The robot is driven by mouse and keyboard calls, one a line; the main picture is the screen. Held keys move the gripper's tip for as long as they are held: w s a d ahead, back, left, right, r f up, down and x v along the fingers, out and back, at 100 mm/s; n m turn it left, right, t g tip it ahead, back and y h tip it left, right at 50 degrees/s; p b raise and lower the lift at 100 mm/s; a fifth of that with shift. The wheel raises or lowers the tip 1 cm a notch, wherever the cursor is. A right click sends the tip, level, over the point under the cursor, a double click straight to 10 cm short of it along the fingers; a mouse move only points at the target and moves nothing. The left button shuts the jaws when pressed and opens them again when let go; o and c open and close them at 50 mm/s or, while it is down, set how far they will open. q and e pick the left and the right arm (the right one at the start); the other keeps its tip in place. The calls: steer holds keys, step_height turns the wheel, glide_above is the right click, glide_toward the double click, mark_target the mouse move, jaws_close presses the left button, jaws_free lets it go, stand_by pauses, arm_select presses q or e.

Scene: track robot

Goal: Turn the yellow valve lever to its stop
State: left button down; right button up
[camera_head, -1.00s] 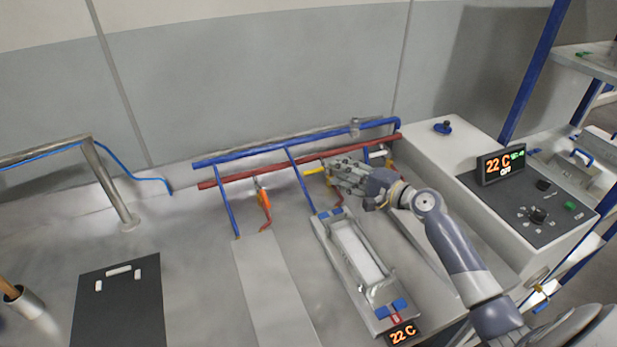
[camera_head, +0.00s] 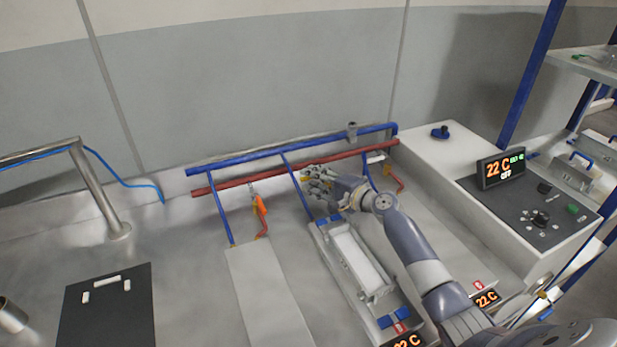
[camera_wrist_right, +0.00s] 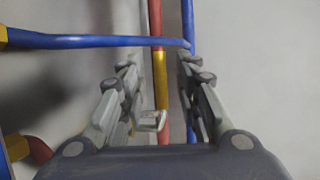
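The yellow valve lever (camera_wrist_right: 161,82) shows in the right wrist view as a narrow yellow bar in line with a red pipe (camera_wrist_right: 155,20). It lies between the two fingers of my right gripper (camera_wrist_right: 155,70), with gaps visible on both sides, so the gripper looks open around it. In the head view my right gripper (camera_head: 312,180) is at the red and blue pipes behind the middle plate unit, and it hides most of the lever and valve. My left gripper is not in view.
A valve with an orange lever (camera_head: 260,206) is to the left. A blue pipe (camera_head: 240,162) and a red pipe run along the wall. A blue branch pipe (camera_wrist_right: 80,41) crosses close to the fingers. A control box (camera_head: 455,160) stands at the right.

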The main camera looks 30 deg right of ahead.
steer(key=shift+x, duration=1.05)
jaws_close()
steer(key=shift+f+b, duration=0.1)
steer(key=shift+b, duration=0.25)
steer(key=n+y+b, duration=0.1)
steer(key=b, duration=0.2)
steer(key=s+n+g+y+b, duration=0.1)
steer(key=y+b, duration=0.1)
steer(key=b, duration=0.1)
steer(key=shift+s+d+f+n+b, duration=0.1)
steer(key=shift+s+n+b, duration=0.05)
steer(key=shift+n+b, duration=0.2)
steer(key=shift+s+g+y+b, duration=0.1)
steer(key=shift+g+y+b, duration=0.2)
steer(key=shift+g, duration=0.1)
